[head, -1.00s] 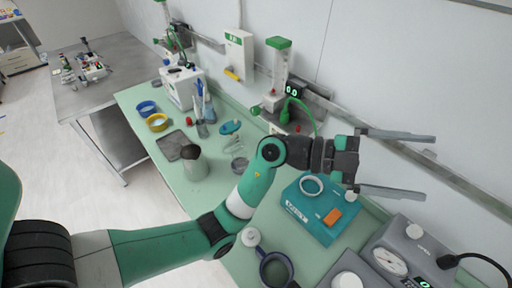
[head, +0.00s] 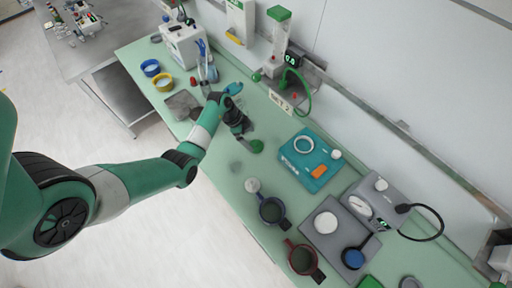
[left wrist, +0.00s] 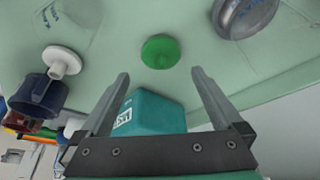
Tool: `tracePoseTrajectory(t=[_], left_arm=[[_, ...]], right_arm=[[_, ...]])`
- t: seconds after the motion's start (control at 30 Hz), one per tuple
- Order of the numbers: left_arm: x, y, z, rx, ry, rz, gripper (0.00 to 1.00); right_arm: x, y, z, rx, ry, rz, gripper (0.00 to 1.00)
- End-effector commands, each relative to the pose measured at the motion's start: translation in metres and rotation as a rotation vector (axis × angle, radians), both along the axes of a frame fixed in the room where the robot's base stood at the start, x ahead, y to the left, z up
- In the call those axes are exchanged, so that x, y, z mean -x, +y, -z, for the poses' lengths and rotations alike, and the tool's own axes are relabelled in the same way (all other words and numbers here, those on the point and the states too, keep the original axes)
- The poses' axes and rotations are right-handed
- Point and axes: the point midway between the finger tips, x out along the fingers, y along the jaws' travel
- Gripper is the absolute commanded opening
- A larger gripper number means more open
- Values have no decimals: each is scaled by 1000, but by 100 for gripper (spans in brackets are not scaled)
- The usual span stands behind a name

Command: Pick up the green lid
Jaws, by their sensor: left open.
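A round green lid (head: 257,146) lies on the pale green bench, just beside my left gripper (head: 240,132) in the head view. In the left wrist view the lid (left wrist: 160,51) shows whole, ahead of and between the two fingertips of my left gripper (left wrist: 160,78). The fingers are apart, with nothing between them, and do not touch the lid. In the head view the arm and wrist partly hide the fingers. My right gripper is in neither view.
A teal device (head: 311,158) stands right of the lid. A white-topped object (head: 252,185) and a dark mug (head: 272,209) stand nearer the front edge. A grey-topped jar (left wrist: 243,14) is close to the lid in the left wrist view.

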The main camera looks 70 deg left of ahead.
Motion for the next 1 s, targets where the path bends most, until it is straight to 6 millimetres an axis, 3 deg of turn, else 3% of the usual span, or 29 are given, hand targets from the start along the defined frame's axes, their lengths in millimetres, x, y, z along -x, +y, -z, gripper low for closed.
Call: tracePoseTrajectory(t=[0.03,0.27,0.53,0.8,0.87,1.0], left_arm=[[-3,-1,9,0,0,2,100],[-7,-3,16,-1,-2,1,100],[-22,-9,57,-1,0,2,100],[-24,-10,59,-2,-2,1,100],[-24,-10,59,-2,-2,1,93],[-24,-10,59,-2,-2,1,68]], right_arm=[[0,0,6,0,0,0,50],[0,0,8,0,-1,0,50],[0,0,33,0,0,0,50],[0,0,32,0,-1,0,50],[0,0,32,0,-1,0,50],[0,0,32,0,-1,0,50]])
